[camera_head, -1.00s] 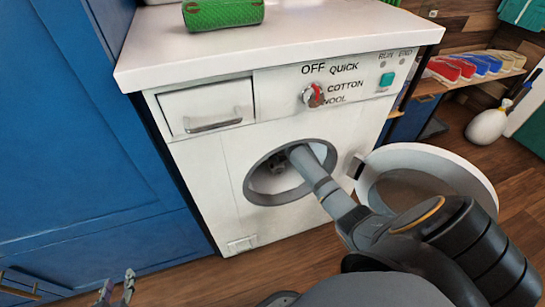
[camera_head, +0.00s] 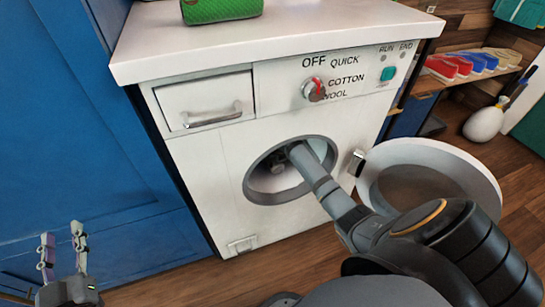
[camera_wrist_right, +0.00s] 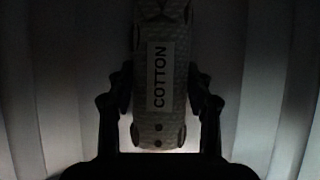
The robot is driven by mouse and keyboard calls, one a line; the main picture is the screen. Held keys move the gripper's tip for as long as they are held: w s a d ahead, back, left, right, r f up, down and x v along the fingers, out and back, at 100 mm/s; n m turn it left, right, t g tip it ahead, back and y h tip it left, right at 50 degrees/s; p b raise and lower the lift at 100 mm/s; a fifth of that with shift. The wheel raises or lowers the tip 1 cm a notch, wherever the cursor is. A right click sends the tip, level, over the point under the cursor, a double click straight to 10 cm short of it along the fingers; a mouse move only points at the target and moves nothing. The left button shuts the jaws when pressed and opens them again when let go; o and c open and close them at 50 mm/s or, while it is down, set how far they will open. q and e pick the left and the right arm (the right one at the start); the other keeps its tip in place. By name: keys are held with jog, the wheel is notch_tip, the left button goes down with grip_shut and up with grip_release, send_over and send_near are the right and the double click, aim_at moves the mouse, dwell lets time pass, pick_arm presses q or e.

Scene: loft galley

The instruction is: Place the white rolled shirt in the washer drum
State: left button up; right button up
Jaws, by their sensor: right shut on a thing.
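The white washer (camera_head: 215,165) stands ahead with its round door (camera_head: 480,182) swung open to the right. My right arm reaches through the round opening into the drum (camera_head: 270,189), so the right gripper is mostly hidden in the head view. In the right wrist view, my right gripper (camera_wrist_right: 160,92) is shut on the rolled shirt (camera_wrist_right: 158,120), a pale textured roll with a label reading COTTON. The ribbed drum wall surrounds it. The view is dark, and I cannot tell whether the roll touches the drum. My left gripper (camera_head: 62,243) is open and empty at lower left.
A green patterned object (camera_head: 221,8) sits on the white worktop (camera_head: 290,32). A blue cabinet (camera_head: 85,130) is close on the left. A shelf at right holds several coloured items (camera_head: 480,63), with a white rounded object (camera_head: 484,124) below. Wooden floor (camera_head: 185,275) is clear in front.

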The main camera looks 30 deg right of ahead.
pick_arm(q)
jog(key=shift+r, duration=0.2)
pick_arm(e)
jog(key=o, duration=1.3)
jog(key=shift+f, duration=0.1)
pick_arm(q)
jog(key=shift+r, duration=0.15)
pick_arm(e)
jog(key=shift+o, duration=0.2)
